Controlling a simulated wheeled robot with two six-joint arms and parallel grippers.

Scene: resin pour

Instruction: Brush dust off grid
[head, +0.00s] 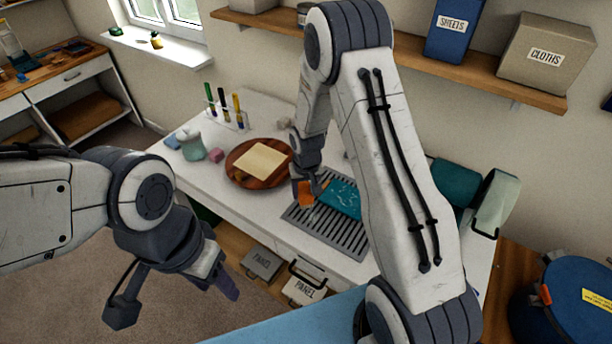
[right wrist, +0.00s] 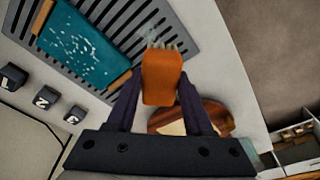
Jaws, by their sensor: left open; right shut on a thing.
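The grey slatted grid (head: 318,231) lies on the white table, and it also shows in the right wrist view (right wrist: 192,22). A teal panel (head: 343,198) with white specks and tan ends lies on it, also seen in the right wrist view (right wrist: 85,46). My right gripper (head: 312,187) is shut on an orange brush (right wrist: 162,76), its pale bristles pointing at the grid beside the panel. Whether the bristles touch the grid I cannot tell. My left gripper (head: 176,300) is open and empty, low in front of the table, away from the grid.
A round wooden tray (head: 240,179) with a pale square sheet stands left of the grid. A rack of tubes (head: 228,118), a pale green jar (head: 192,150) and a pink block (head: 216,156) stand further left. Dark numbered cubes (right wrist: 45,97) sit by the grid. A blue drum (head: 580,295) stands right.

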